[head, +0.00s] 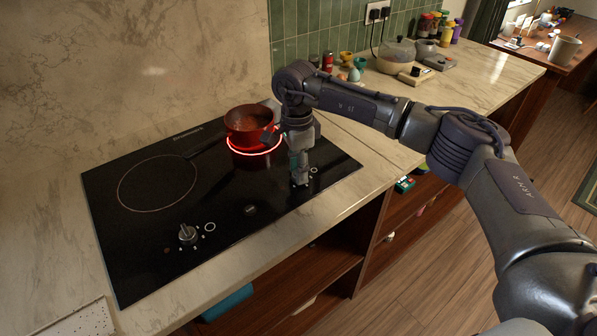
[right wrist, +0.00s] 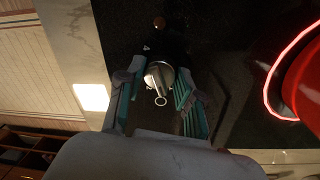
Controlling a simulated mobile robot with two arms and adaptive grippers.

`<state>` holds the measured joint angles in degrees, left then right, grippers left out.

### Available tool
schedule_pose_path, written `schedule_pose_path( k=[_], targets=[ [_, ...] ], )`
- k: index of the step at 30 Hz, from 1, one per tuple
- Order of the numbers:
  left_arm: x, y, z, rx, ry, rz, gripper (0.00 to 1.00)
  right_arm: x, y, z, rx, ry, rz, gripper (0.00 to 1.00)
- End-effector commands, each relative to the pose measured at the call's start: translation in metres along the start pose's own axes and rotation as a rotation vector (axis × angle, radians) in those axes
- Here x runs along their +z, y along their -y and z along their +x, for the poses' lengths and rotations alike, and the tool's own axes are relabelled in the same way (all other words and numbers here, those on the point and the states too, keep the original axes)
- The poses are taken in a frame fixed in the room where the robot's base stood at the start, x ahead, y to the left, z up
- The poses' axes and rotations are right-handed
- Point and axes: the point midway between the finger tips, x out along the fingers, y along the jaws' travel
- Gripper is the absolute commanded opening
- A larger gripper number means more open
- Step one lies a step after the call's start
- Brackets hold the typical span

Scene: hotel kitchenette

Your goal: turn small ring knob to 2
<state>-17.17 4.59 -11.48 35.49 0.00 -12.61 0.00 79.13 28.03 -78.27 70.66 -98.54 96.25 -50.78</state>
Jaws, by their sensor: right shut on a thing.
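The small ring knob (right wrist: 157,75) is a silver knob on the black cooktop (head: 150,240). It shows between the fingers in the right wrist view. My right gripper (head: 300,178) points down at the cooktop's front right and is shut on this knob; the fingers also show in the right wrist view (right wrist: 157,92). In the head view the gripper mostly hides the knob. Its number marks are too small to read. The small ring (head: 256,150) glows red under a red pot (head: 247,125). My left gripper is out of view.
The large ring (head: 157,183) is dark, and its knob (head: 187,233) stands at the front left. The red pot is close behind my right gripper. Jars, cups and a lidded pan (head: 396,55) stand on the back right counter. The counter right of the cooktop is clear.

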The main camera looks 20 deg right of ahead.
Motion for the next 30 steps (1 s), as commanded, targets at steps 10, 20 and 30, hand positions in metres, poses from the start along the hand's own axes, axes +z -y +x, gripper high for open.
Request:
schedule_pose_path(
  k=[10, 20, 30],
  targets=[
    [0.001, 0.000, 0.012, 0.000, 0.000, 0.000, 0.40, -0.001, 0.001, 0.000, -0.004, 0.026, 0.329, 0.01],
    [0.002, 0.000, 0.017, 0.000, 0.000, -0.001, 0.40, -0.002, 0.001, -0.001, -0.004, 0.046, 0.603, 0.01],
    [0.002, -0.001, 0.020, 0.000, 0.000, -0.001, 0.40, -0.002, 0.001, -0.002, -0.004, 0.059, 0.765, 0.01]
  ],
)
